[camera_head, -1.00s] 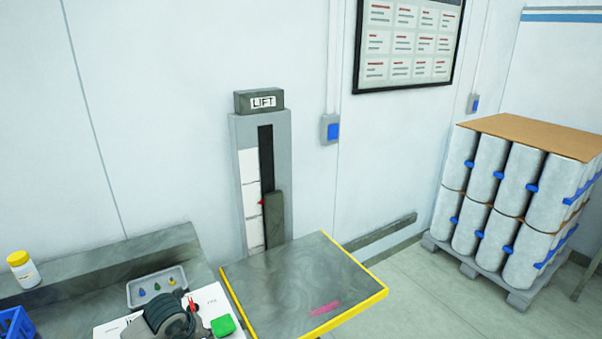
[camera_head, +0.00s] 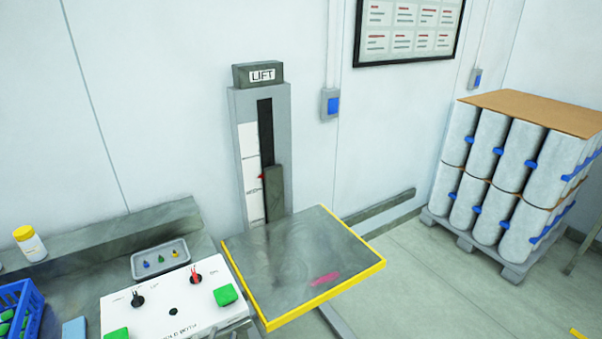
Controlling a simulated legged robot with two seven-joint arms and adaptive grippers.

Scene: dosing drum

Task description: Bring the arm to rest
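Only a small dark piece of what looks like my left gripper (camera_head: 212,333) shows at the bottom edge, over the front of the white control panel (camera_head: 205,312). Its fingers are mostly cut off, so I cannot tell whether it is open or shut. My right gripper is not in view. The panel carries a black switch (camera_head: 138,298), a red-and-black switch (camera_head: 196,279) and two green buttons, one at the right (camera_head: 226,295) and one at the bottom left (camera_head: 118,334).
A yellow-edged lift platform (camera_head: 300,255) stands right of the panel, before the LIFT column (camera_head: 277,190). A grey tray (camera_head: 160,258), a yellow-capped bottle (camera_head: 30,243) and a blue crate (camera_head: 17,315) are at left. A loaded pallet (camera_head: 490,250) stands right; floor between is clear.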

